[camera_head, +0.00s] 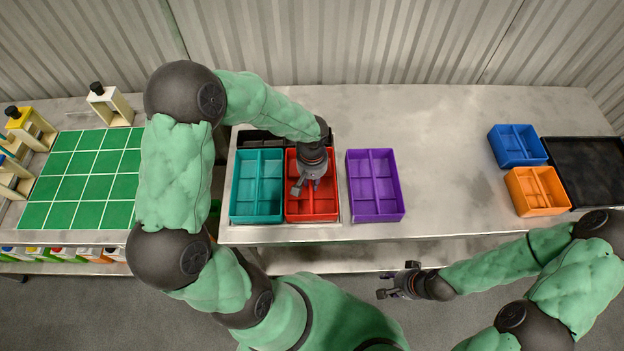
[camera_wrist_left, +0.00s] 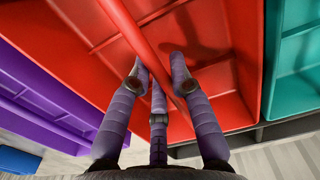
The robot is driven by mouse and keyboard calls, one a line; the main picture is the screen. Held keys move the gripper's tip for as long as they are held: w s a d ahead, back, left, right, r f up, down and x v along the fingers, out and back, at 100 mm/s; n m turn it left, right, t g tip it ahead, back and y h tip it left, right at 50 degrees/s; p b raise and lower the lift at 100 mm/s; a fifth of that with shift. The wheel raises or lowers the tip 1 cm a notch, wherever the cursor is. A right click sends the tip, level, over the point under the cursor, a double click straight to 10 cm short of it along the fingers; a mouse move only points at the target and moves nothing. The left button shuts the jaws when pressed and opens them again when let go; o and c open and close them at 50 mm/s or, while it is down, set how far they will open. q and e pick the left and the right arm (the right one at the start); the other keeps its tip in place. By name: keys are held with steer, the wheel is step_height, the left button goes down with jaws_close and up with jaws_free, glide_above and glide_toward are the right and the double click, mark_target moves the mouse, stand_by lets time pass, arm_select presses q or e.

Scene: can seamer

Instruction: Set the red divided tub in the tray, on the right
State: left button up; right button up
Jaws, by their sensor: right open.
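The red divided tub (camera_head: 312,207) is in the right part of the grey tray (camera_head: 232,187), beside the teal divided tub (camera_head: 257,185). It looks level; whether its base rests fully on the tray is hidden. My left gripper (camera_head: 306,186) is over the red tub, pointing down into it. In the left wrist view, the fingers of my left gripper (camera_wrist_left: 159,68) straddle the red tub's divider (camera_wrist_left: 150,52); I cannot tell whether they press on it. My right gripper (camera_head: 384,283) is open and empty, in front of the table's edge.
A purple divided tub (camera_head: 375,184) stands just right of the tray. Black bins (camera_head: 262,139) are at the tray's back. Blue (camera_head: 517,145) and orange (camera_head: 537,190) tubs stand by a black tray (camera_head: 590,168) at far right. The table (camera_head: 445,160) between is clear.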

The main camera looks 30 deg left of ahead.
arm_select(q)
steer(key=shift+o, duration=0.9)
steer(key=shift+r, duration=0.1)
steer(key=shift+r+p, duration=0.25)
steer(key=shift+p, duration=0.05)
step_height(320, 180, up, 12)
steer(key=p, duration=0.2)
steer(key=shift+f, duration=0.15)
